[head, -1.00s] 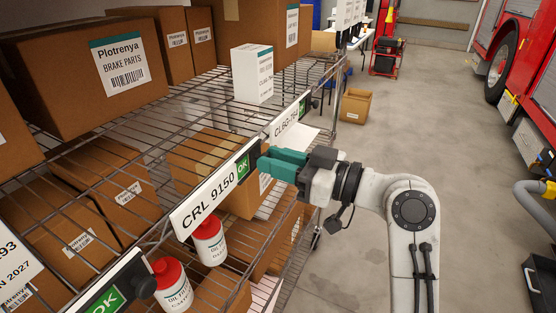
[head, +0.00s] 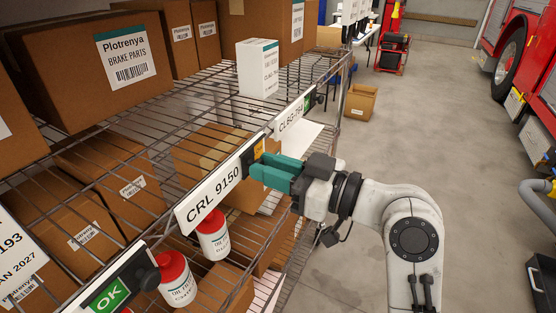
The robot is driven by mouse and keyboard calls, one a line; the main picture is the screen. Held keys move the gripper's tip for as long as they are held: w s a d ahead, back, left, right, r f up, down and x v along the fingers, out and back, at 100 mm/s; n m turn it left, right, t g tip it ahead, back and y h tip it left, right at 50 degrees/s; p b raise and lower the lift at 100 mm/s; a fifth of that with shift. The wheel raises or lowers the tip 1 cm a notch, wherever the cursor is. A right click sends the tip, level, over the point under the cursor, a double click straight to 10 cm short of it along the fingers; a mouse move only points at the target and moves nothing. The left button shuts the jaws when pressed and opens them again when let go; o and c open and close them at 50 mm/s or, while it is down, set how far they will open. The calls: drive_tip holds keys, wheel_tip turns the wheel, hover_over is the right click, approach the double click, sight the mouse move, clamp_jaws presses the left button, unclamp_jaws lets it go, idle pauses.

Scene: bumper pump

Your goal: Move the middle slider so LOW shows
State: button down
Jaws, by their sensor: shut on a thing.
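The middle slider sits at the right end of the white "CRL 9150" label (head: 214,194) on the wire shelf's front edge. Its black housing now shows an orange-yellow patch (head: 258,149); any word on it is too small to read. My gripper (head: 262,173), with teal fingers, is at this slider from the right, shut on the slider's knob, which the fingers hide. The nearer slider (head: 112,291) shows a green OK, with a dark round knob at its right end. The farther slider (head: 307,103) beside the "CLBG-764" label shows a small green patch.
Cardboard boxes (head: 125,60) and a white carton (head: 258,68) stand on the wire shelf (head: 190,105). White bottles with red caps (head: 213,236) stand on the lower level. Open concrete floor (head: 420,130) lies to the right, with a red vehicle (head: 508,60) beyond.

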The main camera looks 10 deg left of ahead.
drive_tip(key=shift+s, duration=0.15)
drive_tip(key=c, duration=1)
unclamp_jaws()
drive_tip(key=shift+o, duration=0.2)
drive_tip(key=b+v, duration=0.2)
drive_tip(key=v, duration=0.8)
drive_tip(key=shift+d, duration=0.35)
drive_tip(key=shift+s, duration=0.15)
